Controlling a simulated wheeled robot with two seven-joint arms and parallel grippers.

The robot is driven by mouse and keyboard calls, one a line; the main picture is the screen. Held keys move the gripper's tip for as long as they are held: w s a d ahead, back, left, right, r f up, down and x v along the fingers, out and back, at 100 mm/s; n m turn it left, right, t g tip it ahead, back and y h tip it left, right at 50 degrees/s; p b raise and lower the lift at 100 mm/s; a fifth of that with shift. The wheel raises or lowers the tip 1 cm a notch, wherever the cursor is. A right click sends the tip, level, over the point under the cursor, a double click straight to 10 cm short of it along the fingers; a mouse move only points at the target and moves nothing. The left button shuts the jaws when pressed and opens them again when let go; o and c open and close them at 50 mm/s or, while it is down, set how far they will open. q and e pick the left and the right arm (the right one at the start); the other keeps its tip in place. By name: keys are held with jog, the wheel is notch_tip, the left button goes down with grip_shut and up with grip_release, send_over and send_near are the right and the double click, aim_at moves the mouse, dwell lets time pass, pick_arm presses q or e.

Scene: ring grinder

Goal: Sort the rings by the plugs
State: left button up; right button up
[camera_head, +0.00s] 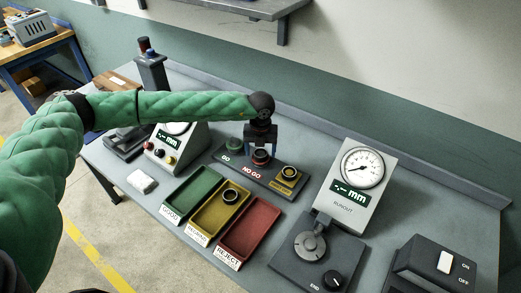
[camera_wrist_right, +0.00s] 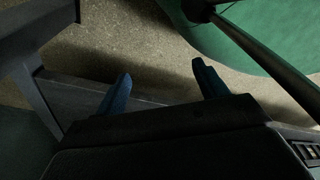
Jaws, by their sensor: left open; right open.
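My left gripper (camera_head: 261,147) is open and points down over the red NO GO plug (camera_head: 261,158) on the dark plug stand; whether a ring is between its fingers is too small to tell. The green GO plug (camera_head: 234,144) stands to its left. A dark ring (camera_head: 289,172) shows at the yellow station on the stand's right end. Another dark ring (camera_head: 230,196) lies in the yellow tray (camera_head: 212,220), between the green GOOD tray (camera_head: 187,198) and the red REJECT tray (camera_head: 243,240). In the right wrist view my right gripper (camera_wrist_right: 163,80) is open and empty above the floor.
A runout gauge (camera_head: 350,190) with a dial and round platform stands right of the trays. A dial box (camera_head: 178,150) with buttons stands behind the trays at left. An ON/OFF switch box (camera_head: 435,265) is at front right. A white block (camera_head: 141,181) lies left of the trays.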

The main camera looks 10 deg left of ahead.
pick_arm(q)
jog(key=shift+r, duration=0.25)
jog(key=shift+r+b, duration=0.9)
jog(key=shift+r, duration=0.05)
notch_tip(320, 180, up, 4)
jog(key=shift+f+b, duration=0.2)
jog(key=shift+b, duration=0.6)
jog(key=shift+r, duration=0.95)
pick_arm(e)
jog(key=w+r, duration=0.3)
jog(key=w, duration=0.3)
jog(key=shift+w+a+r, duration=0.2)
jog(key=shift+w+a, duration=0.2)
jog(key=shift+a, duration=0.05)
pick_arm(q)
jog(key=shift+f, duration=0.1)
